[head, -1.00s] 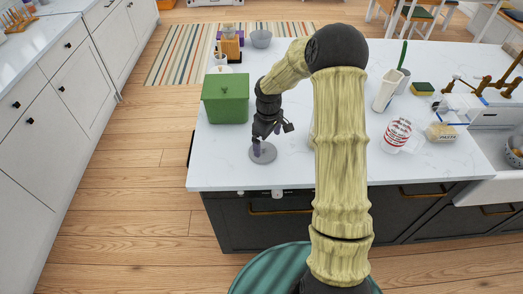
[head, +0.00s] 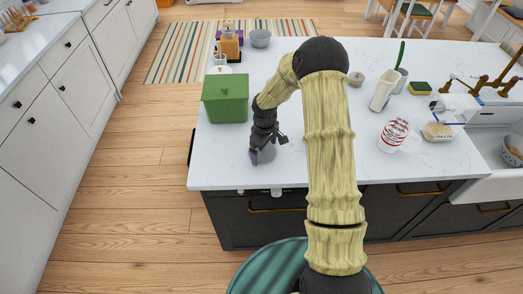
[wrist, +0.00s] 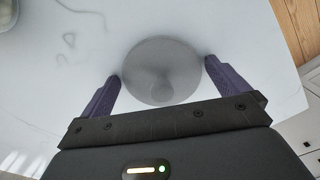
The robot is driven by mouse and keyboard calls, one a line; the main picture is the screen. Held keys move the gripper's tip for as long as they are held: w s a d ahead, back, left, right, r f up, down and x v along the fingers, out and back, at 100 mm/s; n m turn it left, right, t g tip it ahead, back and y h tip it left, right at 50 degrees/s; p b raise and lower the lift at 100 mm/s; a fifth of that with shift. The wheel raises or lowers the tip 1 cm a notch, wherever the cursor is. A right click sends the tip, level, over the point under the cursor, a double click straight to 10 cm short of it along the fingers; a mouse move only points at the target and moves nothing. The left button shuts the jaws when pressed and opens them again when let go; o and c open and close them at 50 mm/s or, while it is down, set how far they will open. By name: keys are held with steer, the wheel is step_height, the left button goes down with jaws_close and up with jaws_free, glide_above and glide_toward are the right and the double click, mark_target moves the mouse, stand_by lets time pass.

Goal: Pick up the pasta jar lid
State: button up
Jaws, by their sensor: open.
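The pasta jar lid is a round grey disc (wrist: 160,70) with a small knob, lying on the white countertop. In the head view the lid (head: 267,155) is near the counter's front edge, partly hidden by my gripper. My gripper (head: 259,156) points down at it. In the wrist view my open gripper (wrist: 162,68) has one purple fingertip at each side of the lid, close to its rim. I cannot tell whether the fingertips touch it. Nothing is held.
A green lidded box (head: 226,97) stands just behind and left of my gripper. The counter's front edge is close.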

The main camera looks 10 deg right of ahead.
steer(key=shift+c, duration=0.4)
steer(key=c, duration=0.7)
steer(key=shift+o, duration=0.2)
step_height(320, 180, up, 10)
steer(key=shift+r+b, duration=0.1)
steer(key=shift+b, duration=1.05)
steer(key=shift+s+a+f+m+p, duration=0.15)
steer(key=shift+s+f+m+p, duration=0.2)
steer(key=shift+p, duration=0.35)
steer(key=s+f+m+p, duration=0.2)
steer(key=p, duration=0.1)
steer(key=s+f+m+p, duration=0.2)
steer(key=s+m+p, duration=0.1)
steer(key=s+f+m+p, duration=0.2)
steer(key=f+p, duration=0.1)
steer(key=shift+s+a+f+m, duration=0.1)
steer(key=shift+s+a+m, duration=0.05)
steer(key=shift+a+m, duration=0.2)
steer(key=shift+s+f, duration=0.1)
steer(key=shift+f, duration=0.15)
